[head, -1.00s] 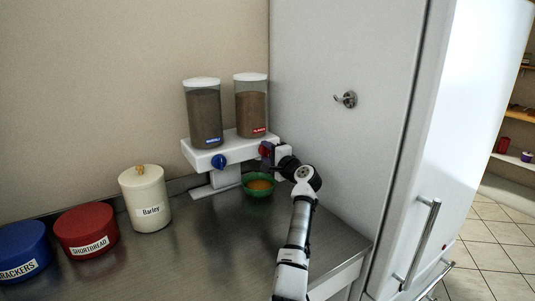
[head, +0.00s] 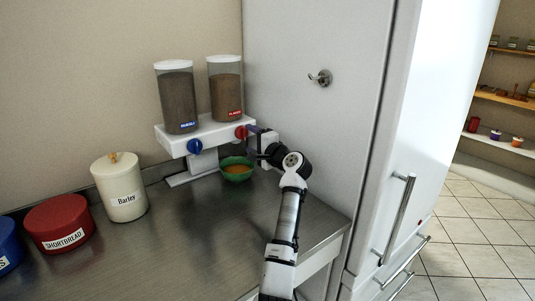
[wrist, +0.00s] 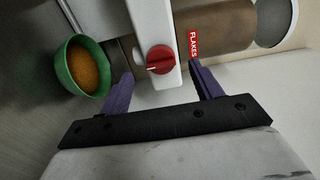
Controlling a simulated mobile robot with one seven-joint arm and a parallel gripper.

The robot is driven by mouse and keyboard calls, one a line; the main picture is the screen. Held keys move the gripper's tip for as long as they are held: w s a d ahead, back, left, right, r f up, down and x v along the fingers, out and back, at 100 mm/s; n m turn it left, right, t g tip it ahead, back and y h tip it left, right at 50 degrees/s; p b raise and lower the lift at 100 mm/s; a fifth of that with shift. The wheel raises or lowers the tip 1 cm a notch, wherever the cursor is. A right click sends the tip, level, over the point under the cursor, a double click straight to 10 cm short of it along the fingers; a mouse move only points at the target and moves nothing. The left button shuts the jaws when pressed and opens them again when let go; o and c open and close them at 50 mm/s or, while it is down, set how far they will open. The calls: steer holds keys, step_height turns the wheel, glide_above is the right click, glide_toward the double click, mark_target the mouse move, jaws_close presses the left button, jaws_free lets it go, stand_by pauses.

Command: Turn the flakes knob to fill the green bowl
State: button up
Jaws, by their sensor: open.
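The dispenser (head: 178,138) stands on the counter with two clear canisters on a white bar. The red flakes knob (head: 241,132) is on the bar's right part, under the canister with the red FLAKES label; it also shows in the wrist view (wrist: 160,59). The green bowl (head: 237,175) stands below that knob and holds orange-brown contents; it is at the left in the wrist view (wrist: 72,90). My gripper (head: 256,137) is beside the red knob. In the wrist view its purple fingers (wrist: 160,80) are apart, with the knob ahead between them, seemingly untouched.
The blue knob (head: 195,147) is on the bar's left part. A barley jar (head: 120,190) and a red shortbread tin (head: 58,223) stand left on the counter. The tall white cabinet (head: 310,120) with a hook closes off the right side. The front counter is clear.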

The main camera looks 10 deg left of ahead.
steer(key=b+v, duration=0.2)
steer(key=v, duration=0.7)
